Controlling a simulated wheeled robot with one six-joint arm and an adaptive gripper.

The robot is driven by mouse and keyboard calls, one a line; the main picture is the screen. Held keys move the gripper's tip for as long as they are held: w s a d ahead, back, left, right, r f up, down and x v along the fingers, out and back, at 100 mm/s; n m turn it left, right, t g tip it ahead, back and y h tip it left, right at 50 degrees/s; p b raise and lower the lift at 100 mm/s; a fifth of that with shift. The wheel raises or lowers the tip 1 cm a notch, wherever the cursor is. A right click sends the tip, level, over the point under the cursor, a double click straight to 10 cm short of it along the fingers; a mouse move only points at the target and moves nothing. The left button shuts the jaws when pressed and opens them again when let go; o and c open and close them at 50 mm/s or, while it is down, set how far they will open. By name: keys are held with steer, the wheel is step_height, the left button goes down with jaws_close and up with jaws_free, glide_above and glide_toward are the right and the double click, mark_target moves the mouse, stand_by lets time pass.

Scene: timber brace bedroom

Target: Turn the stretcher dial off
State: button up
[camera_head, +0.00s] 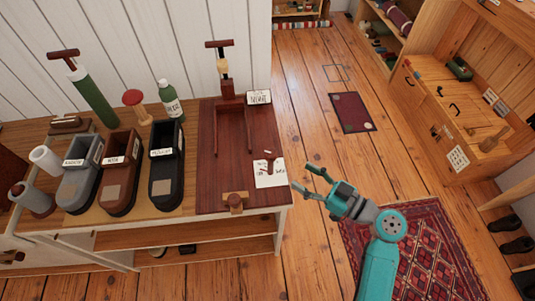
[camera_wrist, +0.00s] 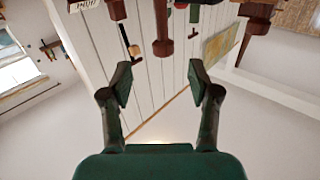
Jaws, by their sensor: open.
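A dark red-brown board (camera_head: 208,175) with a U-shaped rail and a T-handled post (camera_head: 226,75) lies at the right end of the bench. It looks like the stretcher. A small wooden knob on a block (camera_head: 234,202), probably its dial, sits at the board's front edge. I cannot read its setting. My gripper (camera_head: 309,180) is open and empty, to the right of the bench end and apart from the knob. In the wrist view, the gripper (camera_wrist: 160,80) shows both fingers apart with nothing between them; the knob is not clearly seen there.
Labelled shoe-shaped holders (camera_head: 118,172), a green bottle (camera_head: 171,101) and a green cylinder (camera_head: 95,98) stand left of the board. A paper (camera_head: 269,173) lies on its right side. Open floor with a patterned rug (camera_head: 418,245) is right of the bench.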

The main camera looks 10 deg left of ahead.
mark_target(276, 158)
steer(key=shift+n+g+y, duration=0.3)
steer(key=shift+n+y, duration=0.1)
steer(key=shift+n, duration=0.1)
steer(key=x, duration=0.7)
steer(key=r+x, duration=0.1)
steer(key=x, duration=0.3)
steer(key=shift+w+a+r, duration=0.1)
steer(key=shift+w, duration=0.1)
jaws_close()
